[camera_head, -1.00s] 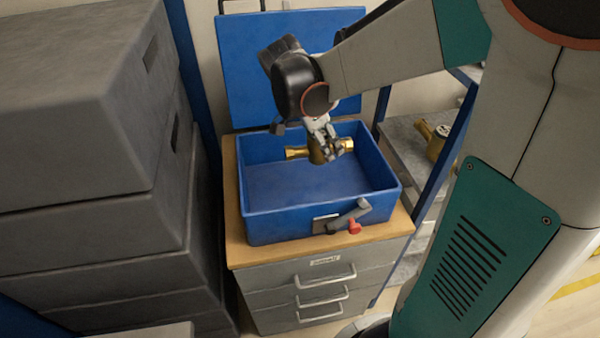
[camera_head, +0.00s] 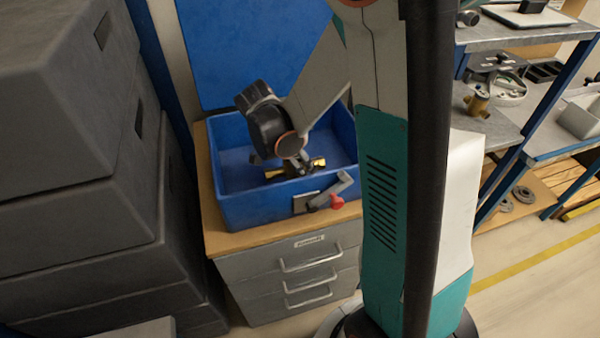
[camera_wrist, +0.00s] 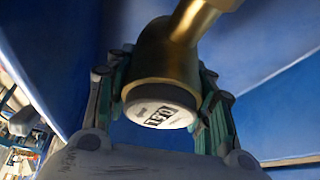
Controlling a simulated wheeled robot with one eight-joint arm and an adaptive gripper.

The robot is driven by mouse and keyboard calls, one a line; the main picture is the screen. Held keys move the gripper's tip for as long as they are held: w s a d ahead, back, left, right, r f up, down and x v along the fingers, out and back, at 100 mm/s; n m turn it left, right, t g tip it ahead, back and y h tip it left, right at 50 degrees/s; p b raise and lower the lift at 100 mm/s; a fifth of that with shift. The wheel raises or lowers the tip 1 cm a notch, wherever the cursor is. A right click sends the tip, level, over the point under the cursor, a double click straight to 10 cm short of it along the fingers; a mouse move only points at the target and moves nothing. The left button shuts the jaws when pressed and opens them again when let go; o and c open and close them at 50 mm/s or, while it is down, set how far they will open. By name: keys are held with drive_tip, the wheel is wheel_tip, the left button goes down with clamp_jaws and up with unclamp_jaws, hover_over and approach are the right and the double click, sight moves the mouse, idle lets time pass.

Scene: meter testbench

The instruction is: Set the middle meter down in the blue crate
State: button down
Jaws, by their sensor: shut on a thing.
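The brass meter (camera_head: 319,163) is inside the blue crate (camera_head: 250,212), partly hidden behind my wrist and gripper. My gripper (camera_head: 297,168) points down into the crate and is shut on the meter. In the wrist view, the meter's brass body (camera_wrist: 168,62) and its pale round dial face sit between the two fingers (camera_wrist: 160,105), with blue walls around. I cannot tell whether the meter touches the crate floor. The crate is open and stands on a wooden-topped drawer cabinet.
The blue lid (camera_head: 250,50) stands up behind the crate. A grey lever with a red knob (camera_head: 337,202) is on its front. Dark stacked cases (camera_head: 75,150) crowd the left. Another brass meter (camera_head: 478,101) stands on a shelf at the right. The crate's left part is clear.

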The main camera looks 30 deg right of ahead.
drive_tip(key=shift+f+b, duration=0.6)
drive_tip(key=shift+f, duration=1.3)
drive_tip(key=shift+f, duration=0.2)
drive_tip(key=c, duration=0.7)
unclamp_jaws()
drive_tip(key=shift+c, duration=0.2)
drive_tip(key=shift+r, duration=0.1)
